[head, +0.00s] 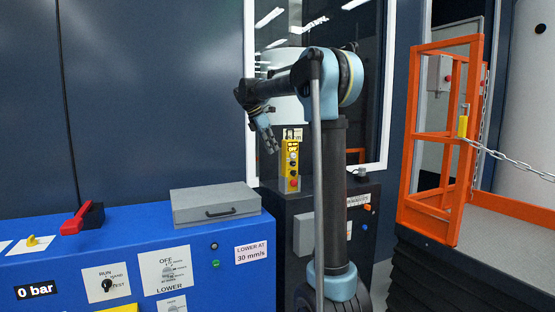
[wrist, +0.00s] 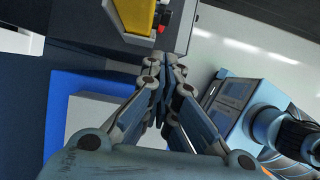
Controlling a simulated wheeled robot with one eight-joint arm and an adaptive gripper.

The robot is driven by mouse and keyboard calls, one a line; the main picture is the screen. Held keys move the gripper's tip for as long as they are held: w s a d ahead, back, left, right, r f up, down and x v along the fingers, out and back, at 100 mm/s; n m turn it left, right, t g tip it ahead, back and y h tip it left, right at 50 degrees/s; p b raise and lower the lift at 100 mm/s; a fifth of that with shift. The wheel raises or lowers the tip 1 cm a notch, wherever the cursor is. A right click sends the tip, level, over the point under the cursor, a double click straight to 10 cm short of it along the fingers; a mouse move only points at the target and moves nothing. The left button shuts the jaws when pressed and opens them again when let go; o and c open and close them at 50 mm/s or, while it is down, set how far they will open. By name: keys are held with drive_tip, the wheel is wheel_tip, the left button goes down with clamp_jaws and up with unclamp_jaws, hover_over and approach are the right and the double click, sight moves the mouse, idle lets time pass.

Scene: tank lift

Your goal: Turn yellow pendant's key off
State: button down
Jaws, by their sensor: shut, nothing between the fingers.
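The yellow pendant (head: 292,170) stands upright on the dark cabinet in the middle of the head view. It has a sign above it, a small dark knob or key near its upper part, and a red button low on its face; the key's position is too small to read. In the wrist view, a yellow face with red and black parts, likely the pendant (wrist: 141,14), shows at the top. My gripper (head: 272,148) is shut and empty, hanging just left of the pendant in the head view. Its closed fingers (wrist: 165,65) also show in the wrist view, apart from the yellow face.
The dark cabinet (head: 293,237) bears the pendant. A blue console (head: 50,285) with a red-handled switch (head: 75,224) and a grey lidded box (head: 213,203) stands at the left. An orange gate (head: 408,180) with a chain stands at the right. A framed window is behind my arm.

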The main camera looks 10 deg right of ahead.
approach(294, 173)
wheel_tip(294, 173, down, 4)
drive_tip(key=a, duration=0.2)
drive_tip(key=d+f, duration=0.2)
drive_tip(key=d, duration=0.1)
drive_tip(key=shift+w+f, duration=0.3)
drive_tip(key=shift+d+f, duration=0.1)
drive_tip(key=shift+f, duration=0.2)
idle(0.4)
